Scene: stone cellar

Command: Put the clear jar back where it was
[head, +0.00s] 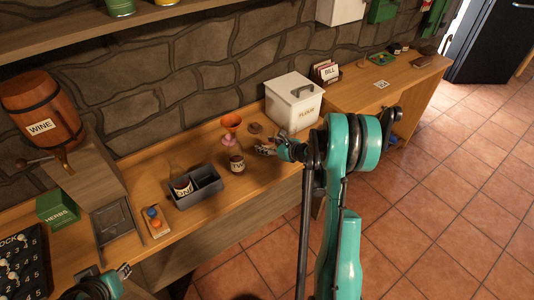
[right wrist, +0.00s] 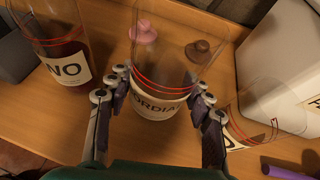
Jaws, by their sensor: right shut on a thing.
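A clear jar (right wrist: 160,95) with a cream label reading "CORDIAL" stands between the two fingers of my right gripper (right wrist: 160,108) in the right wrist view; the gripper is shut on it. I cannot tell whether its base touches the counter. In the head view my right gripper (head: 267,149) is over the counter, left of the flour bin, and the jar is hardly visible. My left gripper (head: 123,271) is at the lower left; its opening is unclear. A second clear vessel (right wrist: 236,127) with a label is right of my right gripper in the wrist view, partly hidden.
A labelled jar of dark red liquid (right wrist: 62,45) stands left of the gripper. A grey caddy (head: 207,181) holds a bottle (head: 180,181). A pink object (right wrist: 143,31) and a brown object (right wrist: 203,50) lie behind. The white flour bin (head: 293,101) stands close on the right.

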